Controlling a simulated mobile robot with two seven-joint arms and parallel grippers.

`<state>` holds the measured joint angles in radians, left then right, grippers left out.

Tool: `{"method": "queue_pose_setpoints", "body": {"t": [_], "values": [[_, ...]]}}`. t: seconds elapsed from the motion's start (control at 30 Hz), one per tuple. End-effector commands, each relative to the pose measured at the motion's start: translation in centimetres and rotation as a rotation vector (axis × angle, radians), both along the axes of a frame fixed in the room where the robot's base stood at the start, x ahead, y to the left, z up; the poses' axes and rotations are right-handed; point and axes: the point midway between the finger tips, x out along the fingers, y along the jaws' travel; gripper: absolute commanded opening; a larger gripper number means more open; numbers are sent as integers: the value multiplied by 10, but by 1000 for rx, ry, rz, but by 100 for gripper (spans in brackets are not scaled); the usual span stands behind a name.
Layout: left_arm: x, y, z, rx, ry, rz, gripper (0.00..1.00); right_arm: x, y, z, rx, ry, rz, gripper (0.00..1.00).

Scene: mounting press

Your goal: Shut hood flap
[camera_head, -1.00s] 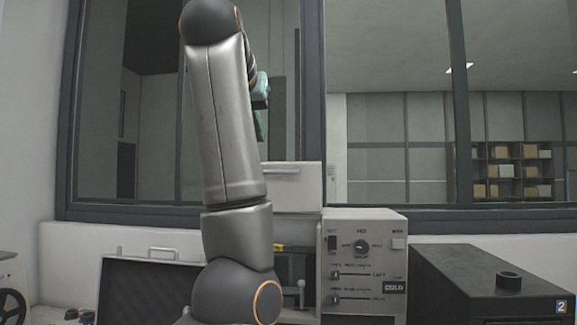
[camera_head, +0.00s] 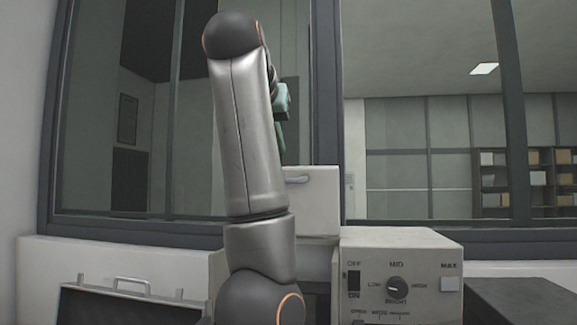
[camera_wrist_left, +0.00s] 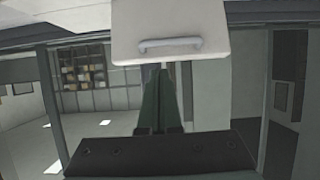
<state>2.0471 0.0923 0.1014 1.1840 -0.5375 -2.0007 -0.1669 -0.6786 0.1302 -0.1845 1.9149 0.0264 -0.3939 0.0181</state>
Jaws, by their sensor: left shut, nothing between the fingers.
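The hood flap seems to be the white panel with a grey bar handle (camera_head: 318,205), behind and right of my left arm in the head view. Its lower edge is hidden behind the control box, so I cannot tell how far open it is. In the left wrist view the flap (camera_wrist_left: 215,38) fills the top middle, handle facing me. My left gripper (camera_head: 281,120) has green fingers, partly hidden by my arm, above the flap's left part. In the wrist view its fingers (camera_wrist_left: 161,85) are together and empty, with tips near the flap's edge; contact is unclear. My right gripper is out of view.
A beige control box (camera_head: 412,262) with a dial and switches stands right of my arm. A dark box (camera_head: 520,298) is at lower right. An open black case (camera_head: 105,305) lies at lower left. Dark-framed windows (camera_head: 322,100) stand behind.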

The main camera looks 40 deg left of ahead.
Motion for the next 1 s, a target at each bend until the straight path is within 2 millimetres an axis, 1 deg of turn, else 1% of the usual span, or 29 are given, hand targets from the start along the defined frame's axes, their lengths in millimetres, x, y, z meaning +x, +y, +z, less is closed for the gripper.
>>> {"method": "queue_pose_setpoints", "body": {"t": [0.17, 0.47, 0.53, 0.7, 0.83, 1.0], "values": [[10, 7, -2, -2, 2, 5, 0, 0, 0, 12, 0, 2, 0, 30], [42, 24, -17, 1, 6, 5, 0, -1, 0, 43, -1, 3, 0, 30], [53, 29, -26, -1, 6, 0, 0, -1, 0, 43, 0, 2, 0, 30], [71, 40, -35, -1, 4, 0, 0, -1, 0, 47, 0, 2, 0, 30], [78, 43, -39, 0, 2, 0, 0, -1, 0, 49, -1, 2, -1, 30], [80, 44, -41, 0, 1, 0, 0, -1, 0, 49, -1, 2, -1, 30]]}}
